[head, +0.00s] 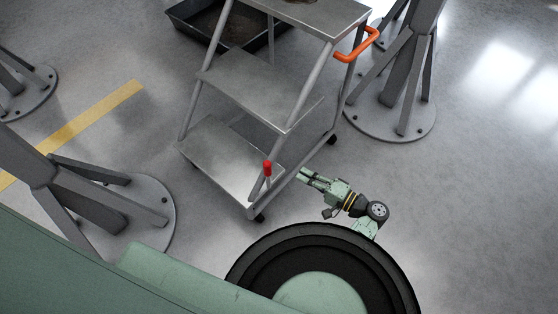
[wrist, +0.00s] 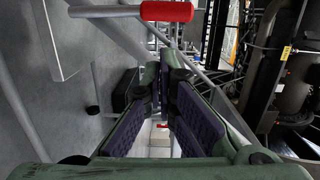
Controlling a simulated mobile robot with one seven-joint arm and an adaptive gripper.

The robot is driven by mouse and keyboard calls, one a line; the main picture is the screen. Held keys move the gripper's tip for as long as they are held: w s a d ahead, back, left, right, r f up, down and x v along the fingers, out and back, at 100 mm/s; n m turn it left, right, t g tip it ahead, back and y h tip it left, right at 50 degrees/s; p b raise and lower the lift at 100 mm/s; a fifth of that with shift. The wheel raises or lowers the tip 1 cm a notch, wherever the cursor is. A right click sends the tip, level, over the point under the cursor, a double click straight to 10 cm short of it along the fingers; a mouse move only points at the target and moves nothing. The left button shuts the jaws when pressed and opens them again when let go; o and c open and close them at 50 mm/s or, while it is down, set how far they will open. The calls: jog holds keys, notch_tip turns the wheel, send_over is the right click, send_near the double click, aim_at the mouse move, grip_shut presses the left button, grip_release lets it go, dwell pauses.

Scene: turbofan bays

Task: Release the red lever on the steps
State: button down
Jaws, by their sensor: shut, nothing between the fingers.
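The grey metal steps (head: 250,85) stand on small casters in the middle of the head view. The red lever (head: 267,168) has a red grip on a thin rod at the near lower corner of the steps, beside the bottom tread. My gripper (head: 303,174) is to the right of the lever, apart from it, and points left toward the steps. In the wrist view the red grip (wrist: 166,11) lies across the top edge, beyond and above my fingertips (wrist: 165,72). My fingers are shut and empty.
An orange handle (head: 357,45) sticks out at the right of the steps. Grey stands with round bases (head: 392,118) are at right and left (head: 150,200). A dark tray (head: 205,27) lies behind the steps. The floor at the right is clear.

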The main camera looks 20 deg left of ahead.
aim_at(268, 176)
jog(key=shift+s+d, duration=0.15)
jog(key=shift+s, duration=0.15)
jog(key=x, duration=1)
jog(key=shift+s+r, duration=0.1)
jog(key=shift+r, duration=0.05)
